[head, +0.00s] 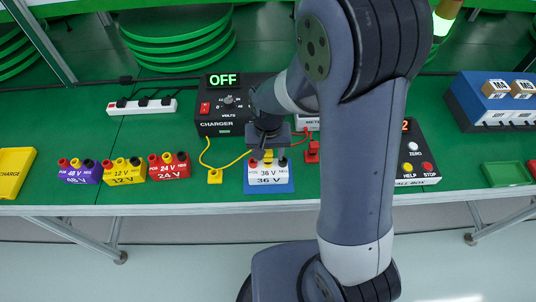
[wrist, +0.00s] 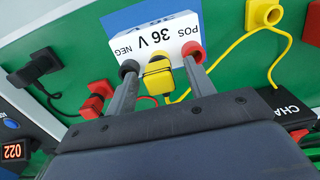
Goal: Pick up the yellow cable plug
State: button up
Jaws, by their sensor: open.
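A yellow plug (wrist: 158,80) sits between my gripper's fingers at the middle post of the white 36 V block (wrist: 160,38); I cannot tell whether it is seated. My gripper (wrist: 160,68) is open, with one finger on each side of this plug and no clear contact.
The charger (head: 222,124) stands behind, its display reading OFF. A red plug (head: 312,152) is right of the block. The 24 V (head: 168,174), 12 V (head: 123,179) and 48 V (head: 78,179) blocks stand left. A call box (head: 418,178) stands right.

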aim_at(268, 152)
jog(key=c, duration=1)
jog(key=shift+o, duration=0.2)
notch_tip(268, 152, up, 10)
dwell(0.4)
